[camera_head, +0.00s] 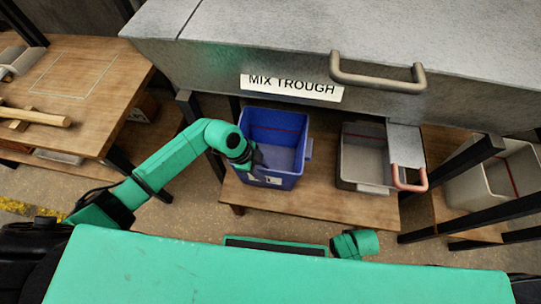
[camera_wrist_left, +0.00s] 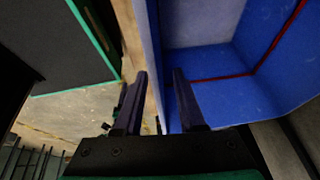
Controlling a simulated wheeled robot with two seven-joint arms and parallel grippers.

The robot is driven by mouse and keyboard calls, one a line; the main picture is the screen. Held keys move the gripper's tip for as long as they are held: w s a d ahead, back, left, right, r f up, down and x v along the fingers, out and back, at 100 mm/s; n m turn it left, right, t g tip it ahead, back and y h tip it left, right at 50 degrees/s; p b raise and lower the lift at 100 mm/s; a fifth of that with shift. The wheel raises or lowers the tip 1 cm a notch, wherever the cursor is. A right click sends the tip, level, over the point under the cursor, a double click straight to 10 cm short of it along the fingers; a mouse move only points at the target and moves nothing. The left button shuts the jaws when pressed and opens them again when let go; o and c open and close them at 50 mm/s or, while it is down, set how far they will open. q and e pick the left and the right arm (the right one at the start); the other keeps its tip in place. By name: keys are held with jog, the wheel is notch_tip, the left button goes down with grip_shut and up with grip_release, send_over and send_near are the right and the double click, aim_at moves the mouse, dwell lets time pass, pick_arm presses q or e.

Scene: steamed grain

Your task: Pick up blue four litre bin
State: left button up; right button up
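The blue bin (camera_head: 285,122) stands upright on a low wooden table under the grey trough in the head view. It has a red line inside and a white label low on its near side. My left gripper (camera_head: 258,158) is at the bin's left side. In the left wrist view the left gripper (camera_wrist_left: 160,100) is open, its two dark fingers apart. The bin's wall (camera_wrist_left: 152,60) runs between them, one finger outside and one over the inside. Contact with the wall cannot be told. My right gripper is out of view.
The mix trough (camera_head: 300,45) overhangs the table (camera_head: 315,205). A pale bin (camera_head: 500,180) is at the far right. A wooden bench (camera_head: 85,110) stands left.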

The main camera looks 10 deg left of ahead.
pick_arm(q)
jog(key=shift+f, duration=0.2)
dwell(0.6)
jog(key=shift+c, duration=0.2)
grip_shut()
dwell(1.1)
